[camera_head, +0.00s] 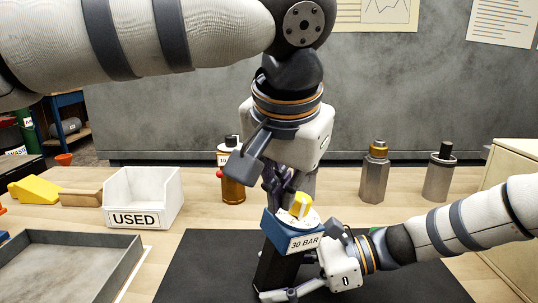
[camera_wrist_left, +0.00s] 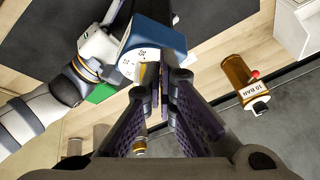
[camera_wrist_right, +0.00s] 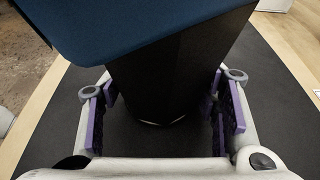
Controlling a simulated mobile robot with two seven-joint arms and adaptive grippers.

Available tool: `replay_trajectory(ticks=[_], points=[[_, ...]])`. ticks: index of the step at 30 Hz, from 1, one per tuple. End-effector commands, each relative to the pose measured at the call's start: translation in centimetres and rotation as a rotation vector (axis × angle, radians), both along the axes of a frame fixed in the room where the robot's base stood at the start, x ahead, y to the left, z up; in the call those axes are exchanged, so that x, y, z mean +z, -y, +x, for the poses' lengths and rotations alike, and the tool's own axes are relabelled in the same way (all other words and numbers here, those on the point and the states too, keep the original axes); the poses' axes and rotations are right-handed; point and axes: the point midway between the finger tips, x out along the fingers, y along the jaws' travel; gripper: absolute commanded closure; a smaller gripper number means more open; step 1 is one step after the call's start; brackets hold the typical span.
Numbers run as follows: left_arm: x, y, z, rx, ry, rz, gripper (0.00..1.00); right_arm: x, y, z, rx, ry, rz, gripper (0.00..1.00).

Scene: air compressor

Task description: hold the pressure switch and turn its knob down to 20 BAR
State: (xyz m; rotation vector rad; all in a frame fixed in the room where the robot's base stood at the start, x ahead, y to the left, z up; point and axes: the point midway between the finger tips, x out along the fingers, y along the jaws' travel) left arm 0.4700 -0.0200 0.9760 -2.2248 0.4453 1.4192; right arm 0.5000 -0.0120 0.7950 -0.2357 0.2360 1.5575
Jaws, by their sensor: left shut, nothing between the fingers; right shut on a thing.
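The pressure switch has a blue head (camera_head: 276,229), a dark body (camera_head: 277,268) and a label reading 30 BAR (camera_head: 305,242). It stands upright on the black mat. Its yellow knob (camera_head: 299,205) sits on a white numbered dial (camera_wrist_left: 130,62). My right gripper (camera_head: 288,276) is shut around the dark body below the head; the right wrist view shows the body (camera_wrist_right: 165,80) between its fingers. My left gripper (camera_head: 281,203) points down at the knob's side. In the left wrist view its closed fingers (camera_wrist_left: 163,88) hold nothing and partly hide the knob.
A white USED bin (camera_head: 145,205), a grey tray (camera_head: 130,266) and a yellow wedge (camera_head: 38,189) are at left. An amber bottle (camera_head: 233,190) stands behind the switch. Two metal cylinders (camera_head: 374,180) (camera_head: 439,179) stand at back right. The black mat (camera_head: 205,270) is otherwise clear.

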Motion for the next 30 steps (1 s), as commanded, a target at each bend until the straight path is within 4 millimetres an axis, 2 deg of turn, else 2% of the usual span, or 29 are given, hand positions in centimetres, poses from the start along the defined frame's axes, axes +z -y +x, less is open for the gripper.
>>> replay_trajectory(ticks=[30], points=[[-0.15,0.69,0.48,0.0,0.0,0.0,1.0,0.11,-0.05,-0.01,0.001,0.001,0.002,0.66]])
